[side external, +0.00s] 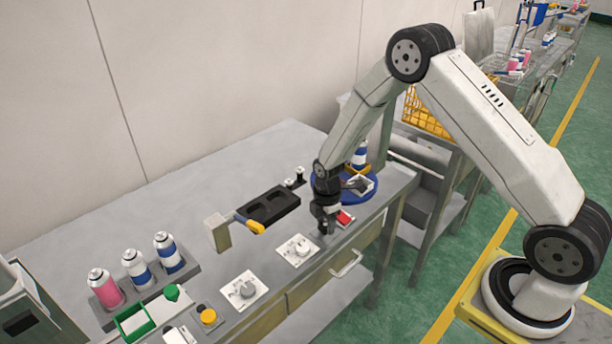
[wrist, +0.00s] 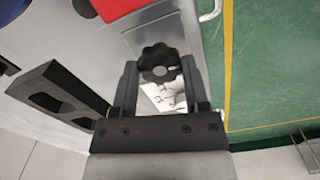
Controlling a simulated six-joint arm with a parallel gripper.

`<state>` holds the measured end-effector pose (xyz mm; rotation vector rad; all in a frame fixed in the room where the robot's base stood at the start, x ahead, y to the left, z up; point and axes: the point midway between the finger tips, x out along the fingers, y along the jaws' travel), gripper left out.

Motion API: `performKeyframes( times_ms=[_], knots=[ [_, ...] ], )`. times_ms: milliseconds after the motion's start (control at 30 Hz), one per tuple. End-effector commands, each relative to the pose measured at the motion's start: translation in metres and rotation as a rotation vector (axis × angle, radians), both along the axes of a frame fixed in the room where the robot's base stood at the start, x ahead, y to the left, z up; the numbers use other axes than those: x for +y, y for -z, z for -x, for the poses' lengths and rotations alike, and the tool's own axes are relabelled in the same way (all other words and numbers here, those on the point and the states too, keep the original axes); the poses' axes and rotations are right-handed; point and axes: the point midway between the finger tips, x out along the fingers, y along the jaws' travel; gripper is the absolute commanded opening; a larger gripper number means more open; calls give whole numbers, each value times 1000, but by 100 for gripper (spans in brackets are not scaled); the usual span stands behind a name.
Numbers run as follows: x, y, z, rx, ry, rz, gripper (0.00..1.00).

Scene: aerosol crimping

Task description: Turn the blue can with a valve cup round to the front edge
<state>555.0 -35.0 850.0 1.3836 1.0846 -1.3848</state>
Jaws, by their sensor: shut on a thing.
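In the side view a blue-and-white can (side external: 360,156) stands at the far side of a round blue turntable (side external: 372,191). The can's upper part is partly hidden by my arm, so I cannot make out a valve cup. My gripper (side external: 326,231) points down at the bench in front of the turntable. In the wrist view my gripper (wrist: 160,75) is shut on a black lobed knob (wrist: 159,62), with one finger on each side.
A red block (side external: 346,217) lies beside my gripper. A black two-pocket holder (side external: 270,207) lies to the left. White cards (side external: 298,251) with small parts line the front. Several cans (side external: 104,287) stand in a rack at the far left. The aisle floor is clear.

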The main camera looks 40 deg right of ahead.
Motion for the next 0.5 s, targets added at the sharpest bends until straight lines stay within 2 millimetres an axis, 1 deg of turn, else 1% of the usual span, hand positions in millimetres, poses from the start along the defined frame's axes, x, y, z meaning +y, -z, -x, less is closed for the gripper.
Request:
performKeyframes(
  times_ms=[267,500],
  knots=[
    [0,0,0,0,147,-1,0],
    [0,-1,0,-1,350,-2,0]
  ],
)
